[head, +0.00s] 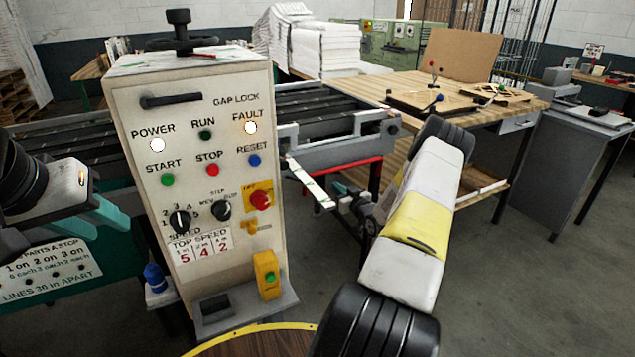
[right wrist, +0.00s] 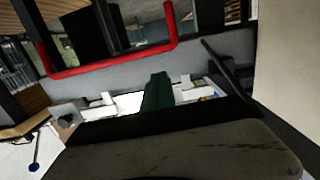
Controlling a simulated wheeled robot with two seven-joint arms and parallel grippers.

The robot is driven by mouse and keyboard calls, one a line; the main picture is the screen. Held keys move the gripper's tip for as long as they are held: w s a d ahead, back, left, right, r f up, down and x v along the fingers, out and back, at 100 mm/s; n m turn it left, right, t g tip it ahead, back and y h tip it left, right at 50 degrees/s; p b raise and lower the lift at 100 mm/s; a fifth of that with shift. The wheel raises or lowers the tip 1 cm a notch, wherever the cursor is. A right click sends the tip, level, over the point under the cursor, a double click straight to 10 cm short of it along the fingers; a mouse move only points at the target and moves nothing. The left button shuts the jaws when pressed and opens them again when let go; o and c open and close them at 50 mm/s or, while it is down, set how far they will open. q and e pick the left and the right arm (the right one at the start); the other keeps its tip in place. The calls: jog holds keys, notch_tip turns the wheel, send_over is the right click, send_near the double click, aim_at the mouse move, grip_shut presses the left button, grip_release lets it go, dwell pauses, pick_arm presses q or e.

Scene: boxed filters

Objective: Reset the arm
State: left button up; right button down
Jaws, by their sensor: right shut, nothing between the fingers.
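A beige control box (head: 205,190) stands upright left of centre in the head view. Its blue RESET button (head: 254,160) is at the right of the lower button row, beside the red STOP button (head: 212,169) and green START button (head: 167,180). POWER (head: 158,145) and FAULT (head: 250,127) lamps look white. My right gripper (head: 346,194) is to the right of the box, apart from it, shut and empty. In the right wrist view a dark surface fills the bottom.
A wooden workbench (head: 360,88) with a board and fixtures stands behind my right arm. A conveyor (head: 325,125) runs behind the box. A yellow-edged round table (head: 260,343) is at the bottom. A red bar (right wrist: 110,62) crosses the right wrist view.

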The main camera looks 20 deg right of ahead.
jog(key=shift+s, duration=0.2)
dwell(0.3)
jog(key=s+a+r+g+h, duration=0.15)
jog(key=a+r, duration=0.25)
jog(key=r, duration=0.5)
jog(key=s+a+r+g, duration=0.3)
jog(key=a+r, duration=0.2)
jog(key=r, duration=0.3)
jog(key=s+a+r+g+h, duration=0.15)
jog(key=a+r, duration=0.25)
jog(key=r, duration=0.5)
jog(key=s+a+r+g+y, duration=0.1)
jog(key=s+a, duration=0.4)
jog(key=s, duration=0.6)
jog(key=s+a+r+g+y, duration=0.1)
jog(key=s+a, duration=0.4)
jog(key=s, duration=0.6)
jog(key=s+a+r+g+y, duration=0.1)
jog(key=s+a+r+g, duration=0.2)
jog(key=s, duration=0.8)
jog(key=shift+s+a+r+y, duration=0.25)
jog(key=shift+a+r+y, duration=0.15)
jog(key=shift+a, duration=0.8)
